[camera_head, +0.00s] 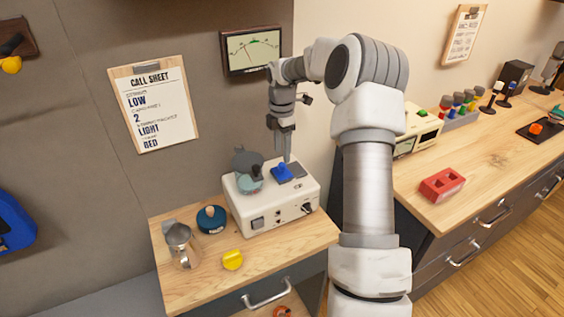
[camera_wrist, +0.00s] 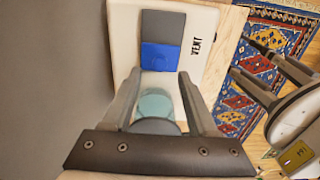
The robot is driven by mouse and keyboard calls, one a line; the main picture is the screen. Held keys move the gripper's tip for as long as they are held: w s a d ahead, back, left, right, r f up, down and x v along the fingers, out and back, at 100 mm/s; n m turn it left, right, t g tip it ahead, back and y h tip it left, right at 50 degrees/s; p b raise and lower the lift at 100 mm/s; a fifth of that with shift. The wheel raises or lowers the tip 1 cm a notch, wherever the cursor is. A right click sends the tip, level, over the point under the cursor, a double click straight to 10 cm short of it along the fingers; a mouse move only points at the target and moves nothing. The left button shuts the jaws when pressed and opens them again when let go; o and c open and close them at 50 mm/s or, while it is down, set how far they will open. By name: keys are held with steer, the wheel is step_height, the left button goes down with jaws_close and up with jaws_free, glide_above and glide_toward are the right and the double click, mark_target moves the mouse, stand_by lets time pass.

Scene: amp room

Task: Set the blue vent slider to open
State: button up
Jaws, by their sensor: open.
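The blue vent slider (camera_head: 283,173) sits on top of a white box (camera_head: 268,211) on the wooden cabinet. In the wrist view the blue slider (camera_wrist: 160,57) is at one end of a dark grey strip (camera_wrist: 163,27), with the word VENT printed beside it. My gripper (camera_head: 286,157) points down just above the slider. In the wrist view my gripper (camera_wrist: 159,80) is open and empty, its two fingers apart on either side below the slider. I cannot tell from these views whether a finger touches it.
A teal round piece (camera_head: 250,184) with a dark grey part stands on the box, left of the slider. A metal pitcher (camera_head: 182,245), a dark blue round item (camera_head: 211,219) and a yellow piece (camera_head: 233,260) are on the cabinet top. A wall screen (camera_head: 252,50) hangs behind.

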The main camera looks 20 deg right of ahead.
mark_target(282, 164)
steer(key=shift+f, duration=2.4)
jaws_close()
steer(key=shift+d+r, duration=0.1)
